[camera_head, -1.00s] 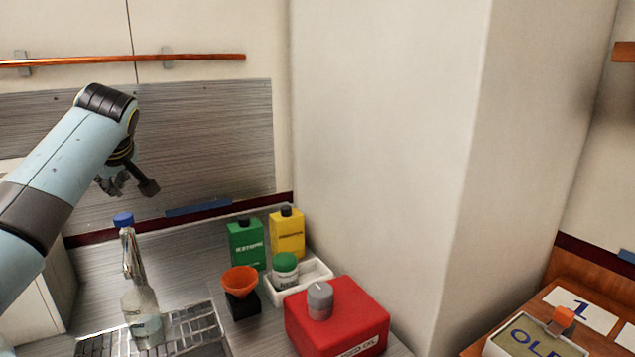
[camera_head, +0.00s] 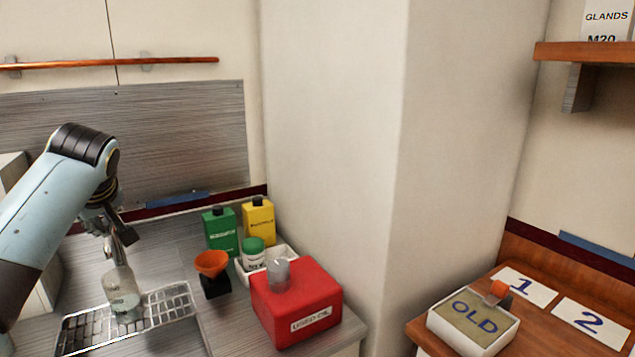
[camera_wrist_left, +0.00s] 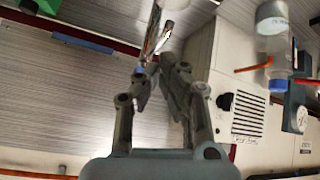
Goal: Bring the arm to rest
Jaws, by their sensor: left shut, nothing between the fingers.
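My left arm comes in from the left in the head view, bent at the elbow. Its left gripper (camera_head: 118,240) points down and is shut with nothing held. It overlaps the top of a clear bottle (camera_head: 122,292) standing on the metal grating, and the bottle's cap is hidden there. In the left wrist view the left gripper (camera_wrist_left: 158,82) has its fingers close together. The right gripper is not in view.
A grating (camera_head: 176,298) lies on the counter. Right of it stand an orange funnel (camera_head: 211,263), green (camera_head: 220,232) and yellow (camera_head: 258,222) containers, and a red used-oil can (camera_head: 313,295). A wall column (camera_head: 335,150) separates a wooden bench with an OLD box (camera_head: 447,333).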

